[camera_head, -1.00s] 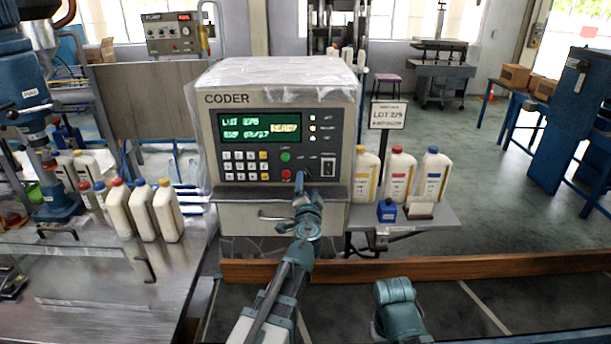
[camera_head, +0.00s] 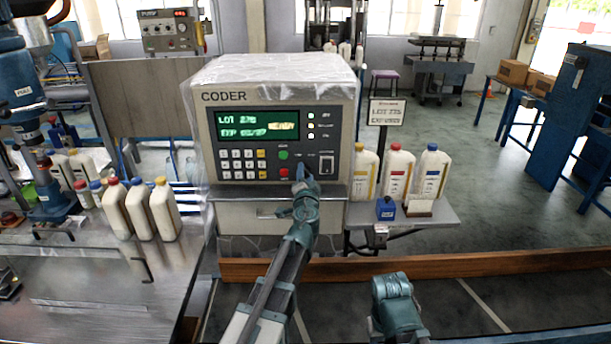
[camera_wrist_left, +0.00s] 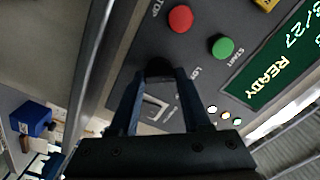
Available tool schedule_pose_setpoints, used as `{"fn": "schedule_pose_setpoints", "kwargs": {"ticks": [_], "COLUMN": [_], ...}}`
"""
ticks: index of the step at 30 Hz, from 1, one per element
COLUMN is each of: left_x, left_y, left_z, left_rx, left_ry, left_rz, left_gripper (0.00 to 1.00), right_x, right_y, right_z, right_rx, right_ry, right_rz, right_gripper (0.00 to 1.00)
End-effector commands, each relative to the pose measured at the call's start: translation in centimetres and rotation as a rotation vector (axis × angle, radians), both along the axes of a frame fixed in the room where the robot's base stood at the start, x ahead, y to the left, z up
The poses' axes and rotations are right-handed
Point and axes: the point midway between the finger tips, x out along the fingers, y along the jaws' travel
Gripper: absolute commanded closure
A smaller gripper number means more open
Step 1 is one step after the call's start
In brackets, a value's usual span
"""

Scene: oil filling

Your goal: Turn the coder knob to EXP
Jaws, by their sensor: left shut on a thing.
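The coder (camera_head: 275,92) is a beige box under clear plastic, with a green-lit display (camera_head: 240,132) showing a LOT line, an EXP line and READY. My left gripper (camera_head: 302,176) reaches its front panel at the lower right, beside the red button. In the left wrist view, its two dark fingers (camera_wrist_left: 158,82) are shut on the dark round coder knob (camera_wrist_left: 158,66). The fingers partly hide the knob, and I cannot read its pointer. A label starting with LO shows near it. Of my right arm, only a teal link shows at the bottom; its gripper is out of view.
A green button (camera_wrist_left: 222,47) and a red button (camera_wrist_left: 180,18) sit near the knob. A rocker switch (camera_head: 326,165) is right of it. Bottles (camera_head: 397,175) and a blue block (camera_head: 386,208) stand on the right shelf. More bottles (camera_head: 140,208) stand on the left bench.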

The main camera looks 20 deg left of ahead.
Motion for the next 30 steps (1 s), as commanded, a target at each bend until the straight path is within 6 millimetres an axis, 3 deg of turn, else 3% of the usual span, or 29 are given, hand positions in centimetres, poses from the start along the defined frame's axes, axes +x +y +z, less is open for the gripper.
{"fn": "schedule_pose_setpoints", "kwargs": {"ticks": [2,14,30], "left_x": [-0.01,0.01,0.01], "left_y": [-0.03,-0.05,-0.08], "left_z": [0.00,-0.02,-0.08], "left_rx": [0.000,0.075,0.531], "left_ry": [0.000,0.021,0.152], "left_rz": [0.000,-0.001,-0.001], "left_gripper": [1.00,1.00,1.00], "right_x": [0.00,0.00,0.00], "right_y": [0.00,0.00,0.00], "right_z": [-0.01,-0.02,-0.08], "right_rx": [0.000,0.000,0.000], "right_ry": [0.000,0.000,0.000], "right_rz": [0.000,0.000,0.000], "right_gripper": [0.50,0.50,0.50]}}
